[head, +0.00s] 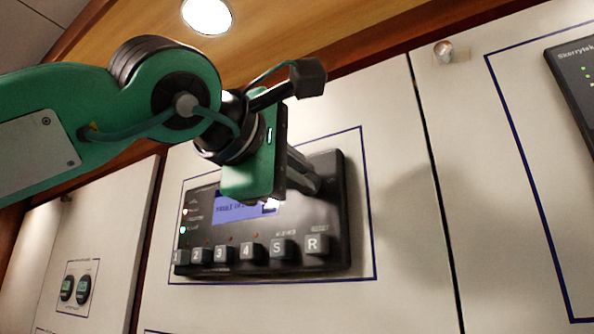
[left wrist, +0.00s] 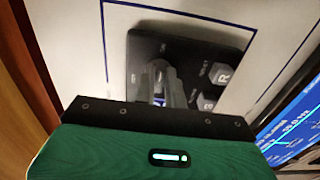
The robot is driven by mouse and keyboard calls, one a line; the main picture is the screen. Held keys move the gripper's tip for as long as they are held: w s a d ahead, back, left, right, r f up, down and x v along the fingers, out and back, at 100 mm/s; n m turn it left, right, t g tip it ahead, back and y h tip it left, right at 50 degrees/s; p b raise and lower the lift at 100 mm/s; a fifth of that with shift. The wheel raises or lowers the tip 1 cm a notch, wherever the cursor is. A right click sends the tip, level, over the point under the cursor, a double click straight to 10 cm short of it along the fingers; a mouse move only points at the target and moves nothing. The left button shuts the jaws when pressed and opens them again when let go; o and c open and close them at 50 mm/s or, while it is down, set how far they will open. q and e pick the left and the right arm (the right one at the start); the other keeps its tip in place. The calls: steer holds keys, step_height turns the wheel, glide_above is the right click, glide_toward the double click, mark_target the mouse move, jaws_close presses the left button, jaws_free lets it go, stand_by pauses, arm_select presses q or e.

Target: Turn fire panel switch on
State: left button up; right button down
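The fire panel (head: 335,225) is a black box on a pale wall, with a lit blue display (head: 230,208) and a row of square buttons marked 1, 2, 3, 4, S and R. In the left wrist view the panel (left wrist: 205,50) lies turned, with its R and S buttons at the right. My left gripper (head: 308,182) is in front of the panel's upper right part. Its grey fingers (left wrist: 168,85) point at the panel face and look close together. The fingers cover the spot they point at, so I cannot make out the switch or any contact. My right gripper is not in view.
A dark blue line frames the panel on the wall. Another dark device (head: 575,85) is at the far right, and two small round gauges (head: 75,289) are at the lower left. A wooden ceiling strip with a lamp (head: 206,15) runs above.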

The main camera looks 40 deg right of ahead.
arm_select(q)
steer(key=o, duration=0.4)
steer(key=shift+a, duration=0.1)
steer(key=b+v, duration=0.5)
steer(key=v, duration=0.8)
steer(key=shift+s+a+b, duration=0.3)
steer(key=shift+b, duration=0.05)
steer(key=shift+w+f, duration=0.1)
steer(key=shift+w, duration=0.05)
